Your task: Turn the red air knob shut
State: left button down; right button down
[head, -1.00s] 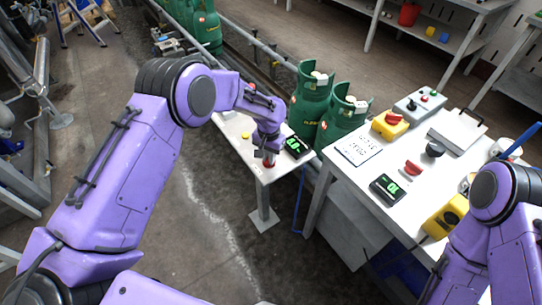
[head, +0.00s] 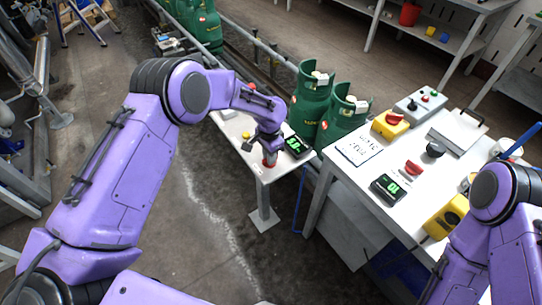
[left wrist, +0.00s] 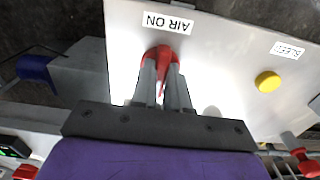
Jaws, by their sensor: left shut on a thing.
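The red air knob (left wrist: 161,54) sits on a light panel below an "AIR ON" label (left wrist: 168,22), which appears upside down in the left wrist view. My left gripper (left wrist: 165,88) is shut on the knob, with a finger on each side of it. In the head view the red knob (head: 269,160) shows at the near end of the small side table (head: 261,175), with my left gripper (head: 268,150) right above it. The fingers hide part of the knob, so its exact angle is unclear. My right arm shows at the right edge, its gripper out of view.
A yellow button (left wrist: 268,81) and another label (left wrist: 287,48) are on the same panel. A digital display (head: 294,146) stands beside the knob. Green gas cylinders (head: 311,95) stand behind. A white table (head: 392,165) with red and yellow controls is to the right.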

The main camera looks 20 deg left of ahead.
pick_arm(q)
jog(key=shift+w+r, duration=0.1)
jog(key=shift+r, duration=0.05)
jog(key=c, duration=1.1)
grip_release()
jog(key=shift+d, duration=0.1)
notch_tip(320, 180, up, 10)
jog(key=shift+r+b, duration=0.25)
jog(key=shift+b, duration=0.65)
jog(key=shift+d, duration=0.1)
